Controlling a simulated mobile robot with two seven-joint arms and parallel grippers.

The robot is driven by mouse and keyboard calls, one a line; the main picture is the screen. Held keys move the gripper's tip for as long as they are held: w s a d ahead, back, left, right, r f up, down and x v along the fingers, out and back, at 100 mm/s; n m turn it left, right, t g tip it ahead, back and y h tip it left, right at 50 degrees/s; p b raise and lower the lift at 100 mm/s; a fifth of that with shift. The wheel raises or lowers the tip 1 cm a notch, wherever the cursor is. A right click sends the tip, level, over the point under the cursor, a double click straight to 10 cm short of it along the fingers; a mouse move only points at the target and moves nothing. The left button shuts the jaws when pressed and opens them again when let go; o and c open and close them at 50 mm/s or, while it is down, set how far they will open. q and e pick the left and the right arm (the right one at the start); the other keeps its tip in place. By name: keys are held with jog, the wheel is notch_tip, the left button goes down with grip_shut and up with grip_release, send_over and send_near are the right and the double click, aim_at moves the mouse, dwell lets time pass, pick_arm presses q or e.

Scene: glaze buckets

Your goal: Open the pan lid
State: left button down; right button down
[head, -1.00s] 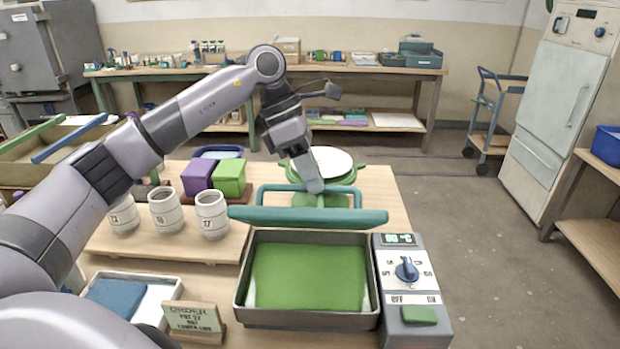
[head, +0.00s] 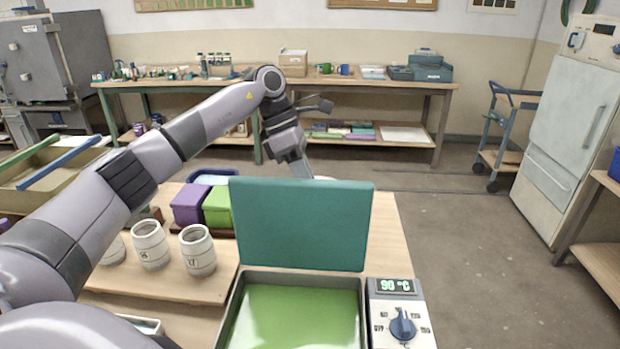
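The pan (head: 240,318) is a grey rectangular tray holding green glaze (head: 298,316), at the lower middle of the head view. Its teal lid (head: 303,225) stands raised, close to upright, at the pan's far edge. My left arm reaches in from the left and its gripper (head: 303,174) is behind the top edge of the lid. The lid hides the fingertips, so I cannot tell whether they hold anything. My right gripper is not in view.
A control box (head: 400,318) with a blue knob and a 90 °C display is right of the pan. Pale cups (head: 197,250), a purple box (head: 191,204) and a green box (head: 217,207) stand to the left. Open floor lies to the right.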

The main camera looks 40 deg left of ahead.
pick_arm(q)
jog(key=shift+g+h, duration=0.4)
jog(key=shift+g, duration=0.4)
jog(key=w+a+f, duration=0.1)
jog(key=w+f, duration=0.1)
jog(key=f, duration=0.1)
jog(key=shift+w+a, duration=0.35)
jog(key=shift+a, duration=0.05)
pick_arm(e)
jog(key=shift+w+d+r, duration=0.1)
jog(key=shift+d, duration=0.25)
pick_arm(q)
jog(key=shift+w+a+f, duration=0.15)
jog(key=shift+w+a, duration=0.1)
jog(key=shift+a, duration=0.1)
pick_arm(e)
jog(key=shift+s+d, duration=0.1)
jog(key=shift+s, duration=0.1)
pick_arm(q)
jog(key=c, duration=1.4)
grip_release()
jog(key=shift+o, duration=1.4)
jog(key=shift+w+a+f, duration=0.15)
jog(key=shift+w+f, duration=0.25)
jog(key=shift+w, duration=0.05)
jog(key=shift+r, duration=0.15)
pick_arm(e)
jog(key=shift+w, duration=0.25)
